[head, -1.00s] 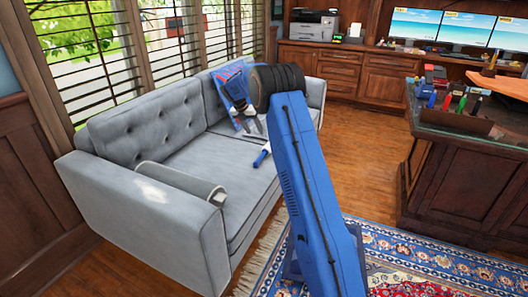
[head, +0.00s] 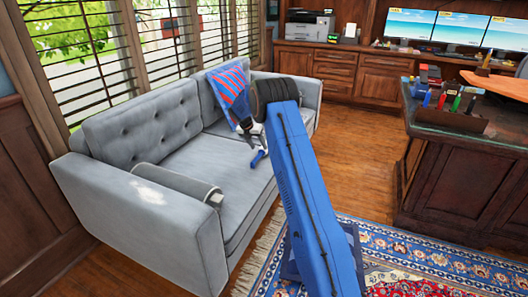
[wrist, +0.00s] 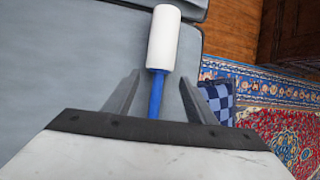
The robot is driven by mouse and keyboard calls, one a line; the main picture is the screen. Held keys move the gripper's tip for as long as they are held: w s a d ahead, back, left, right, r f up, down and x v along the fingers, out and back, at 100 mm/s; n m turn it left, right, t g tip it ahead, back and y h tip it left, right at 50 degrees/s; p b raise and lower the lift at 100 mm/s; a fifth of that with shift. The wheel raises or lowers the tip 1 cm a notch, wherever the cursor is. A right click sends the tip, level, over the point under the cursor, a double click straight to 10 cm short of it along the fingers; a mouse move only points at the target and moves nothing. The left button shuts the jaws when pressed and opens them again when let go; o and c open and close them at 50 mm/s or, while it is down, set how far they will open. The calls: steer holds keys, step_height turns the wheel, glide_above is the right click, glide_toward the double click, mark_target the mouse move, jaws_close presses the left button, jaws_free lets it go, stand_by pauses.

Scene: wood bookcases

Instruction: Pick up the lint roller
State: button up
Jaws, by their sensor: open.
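The lint roller lies on the grey sofa seat, with a white roll (wrist: 163,38) and a blue handle (wrist: 156,95). In the head view only a small part of the lint roller (head: 258,158) shows, just below my gripper (head: 253,142). In the wrist view my gripper (wrist: 160,78) is open, with one finger on each side of the blue handle. The white roll extends beyond the fingertips. The handle's lower end is hidden behind the gripper body. I cannot tell whether the fingers touch the seat.
The grey sofa (head: 135,195) has a bolster (head: 175,184) at its near end and a red-and-blue striped cushion (head: 226,88) against its back. A patterned rug (head: 420,265) lies on the wood floor. A dark desk (head: 455,190) stands at the right.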

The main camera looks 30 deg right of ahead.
mark_target(261, 151)
steer(key=x, duration=0.5)
steer(key=shift+w, duration=0.1)
steer(key=shift+a, duration=0.1)
steer(key=shift+c, duration=0.6)
steer(key=c, duration=0.8)
steer(key=shift+c, duration=0.2)
steer(key=shift+r, duration=0.1)
step_height(261, 151, up, 10)
